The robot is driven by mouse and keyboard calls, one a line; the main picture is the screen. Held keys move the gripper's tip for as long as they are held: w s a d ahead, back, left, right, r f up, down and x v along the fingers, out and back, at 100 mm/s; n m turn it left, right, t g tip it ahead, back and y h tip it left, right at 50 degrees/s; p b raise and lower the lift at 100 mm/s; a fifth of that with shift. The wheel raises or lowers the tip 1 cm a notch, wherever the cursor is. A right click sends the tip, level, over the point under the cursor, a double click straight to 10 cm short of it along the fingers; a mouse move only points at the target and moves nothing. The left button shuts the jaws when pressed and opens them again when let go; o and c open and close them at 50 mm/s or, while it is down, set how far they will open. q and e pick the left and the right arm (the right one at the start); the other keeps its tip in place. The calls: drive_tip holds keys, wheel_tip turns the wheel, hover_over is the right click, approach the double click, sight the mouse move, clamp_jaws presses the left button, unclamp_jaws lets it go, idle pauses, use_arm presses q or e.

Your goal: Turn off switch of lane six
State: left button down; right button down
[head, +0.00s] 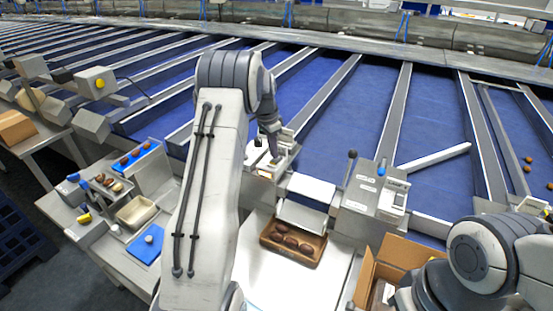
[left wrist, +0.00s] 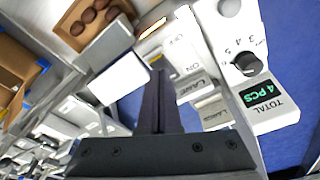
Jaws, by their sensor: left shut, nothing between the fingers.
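My left gripper (head: 272,150) is over a pale control box (head: 284,160) at the lane ends, near the middle of the head view. In the left wrist view its dark fingers (left wrist: 158,85) are together and empty, in front of the control box (left wrist: 215,50). Its face has ON and OFF lettering (left wrist: 185,58), a black knob (left wrist: 246,64) with numbers and a green display (left wrist: 262,92) reading 4 PCS. The fingers partly hide the area beside the ON and OFF lettering, so I cannot tell the switch's position or any contact. My right gripper is out of view.
A second control box (head: 373,192) with a black-knobbed lever stands to the right. A brown tray of dates (head: 318,250) lies on the white table below. An open cardboard box (head: 366,275) is at lower right, by my right arm. Blue lanes (head: 340,105) run behind.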

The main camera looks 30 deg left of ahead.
sight(274, 161)
use_arm(q)
drive_tip(key=shift+f+b, duration=0.6)
drive_tip(key=shift+f, duration=0.35)
idle(0.6)
drive_tip(key=shift+r, duration=0.1)
drive_tip(key=shift+r+p, duration=2.75)
drive_tip(key=shift+r, duration=0.75)
